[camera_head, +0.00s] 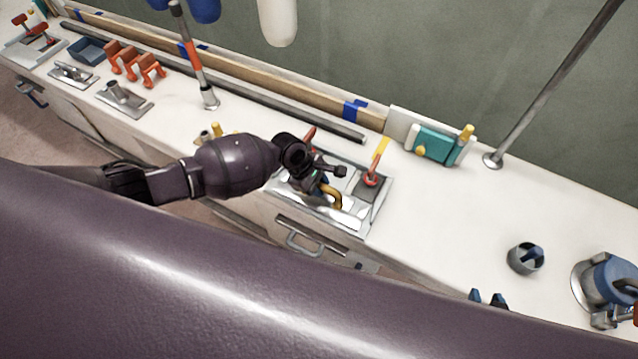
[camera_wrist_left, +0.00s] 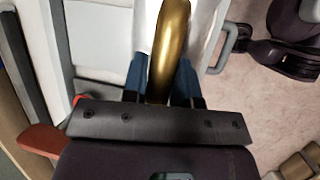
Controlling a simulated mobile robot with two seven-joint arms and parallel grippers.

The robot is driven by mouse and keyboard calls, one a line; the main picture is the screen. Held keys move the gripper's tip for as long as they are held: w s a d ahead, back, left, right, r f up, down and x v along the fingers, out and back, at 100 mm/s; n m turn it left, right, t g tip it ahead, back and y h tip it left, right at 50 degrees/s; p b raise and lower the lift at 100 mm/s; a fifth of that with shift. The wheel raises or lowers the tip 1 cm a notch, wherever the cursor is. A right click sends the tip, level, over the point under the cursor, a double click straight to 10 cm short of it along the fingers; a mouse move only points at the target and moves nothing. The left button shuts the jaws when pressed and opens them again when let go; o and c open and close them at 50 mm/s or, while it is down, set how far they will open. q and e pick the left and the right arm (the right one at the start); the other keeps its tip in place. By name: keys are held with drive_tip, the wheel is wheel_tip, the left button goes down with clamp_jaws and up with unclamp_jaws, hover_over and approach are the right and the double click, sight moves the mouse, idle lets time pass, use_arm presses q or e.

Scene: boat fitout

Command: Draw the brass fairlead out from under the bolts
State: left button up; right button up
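The brass fairlead (camera_head: 332,196) is a curved golden piece over the right-hand steel tray (camera_head: 350,222). In the left wrist view the fairlead (camera_wrist_left: 168,45) runs between the blue fingers of my left gripper (camera_wrist_left: 163,82), which appear closed on its sides. In the head view my left gripper (camera_head: 322,188) is low over the tray, and the wrist hides part of it. A red-handled piece (camera_head: 371,178) stands at the tray's right side. I cannot make out the bolts clearly.
A teal block in a white holder (camera_head: 436,145) stands behind the tray. A grey cup (camera_head: 525,258) and a blue winch-like part (camera_head: 608,280) are at the right. A steel pole (camera_head: 540,95) rises from the counter. The white counter between (camera_head: 450,210) is clear.

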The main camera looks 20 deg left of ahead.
use_arm(q)
drive_tip(key=o, duration=0.5)
drive_tip(key=shift+c, duration=0.2)
use_arm(e)
drive_tip(key=shift+w+r, duration=0.15)
drive_tip(key=shift+r, duration=0.1)
use_arm(q)
drive_tip(key=v, duration=1)
drive_tip(key=shift+a+r, duration=0.15)
drive_tip(key=shift+r, duration=0.2)
use_arm(e)
drive_tip(key=shift+s, duration=0.2)
use_arm(q)
drive_tip(key=shift+p, duration=0.3)
